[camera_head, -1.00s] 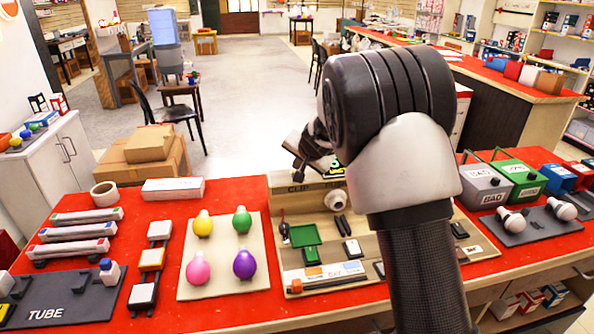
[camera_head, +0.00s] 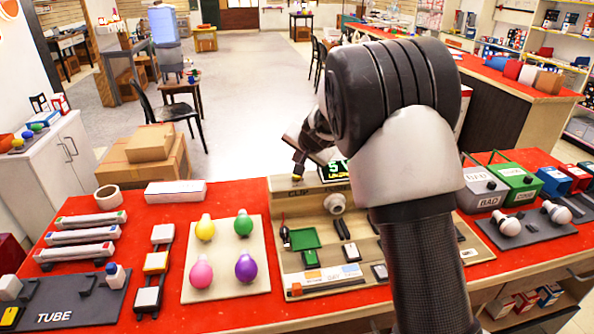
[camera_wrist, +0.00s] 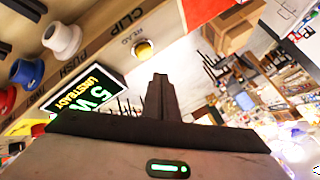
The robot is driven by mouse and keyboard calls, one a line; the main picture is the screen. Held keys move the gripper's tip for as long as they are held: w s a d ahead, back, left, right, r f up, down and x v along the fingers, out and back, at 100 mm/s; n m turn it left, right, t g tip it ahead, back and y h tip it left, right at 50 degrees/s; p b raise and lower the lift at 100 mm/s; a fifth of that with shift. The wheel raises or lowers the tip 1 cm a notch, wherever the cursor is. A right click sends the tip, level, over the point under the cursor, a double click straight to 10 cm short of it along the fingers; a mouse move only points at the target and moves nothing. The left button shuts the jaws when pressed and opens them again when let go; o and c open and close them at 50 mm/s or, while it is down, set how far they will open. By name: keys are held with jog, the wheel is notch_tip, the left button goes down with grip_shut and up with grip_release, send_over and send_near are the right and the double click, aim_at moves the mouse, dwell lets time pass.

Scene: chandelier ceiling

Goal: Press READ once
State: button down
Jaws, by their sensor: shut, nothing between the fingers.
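The READ button (camera_wrist: 143,50) shows in the wrist view as a small yellow cap in a white ring on a beige panel, with its READ label beside it. In the head view, a small yellow spot just below the fingers looks like this button (camera_head: 297,178). My gripper (camera_wrist: 158,80) is shut and empty. In the wrist view its fingertips appear just below the button; I cannot tell whether they touch it. In the head view my gripper (camera_head: 299,163) is over the left end of the panel.
The panel also carries white (camera_wrist: 62,39), blue (camera_wrist: 27,72) and red knobs. A pale board with several coloured bulbs (camera_head: 244,267) lies left of it on the red table. Grey (camera_head: 481,187) and green bins stand to the right. My arm hides part of the panel.

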jog(key=shift+r+p, duration=0.75)
jog(key=shift+r, duration=0.55)
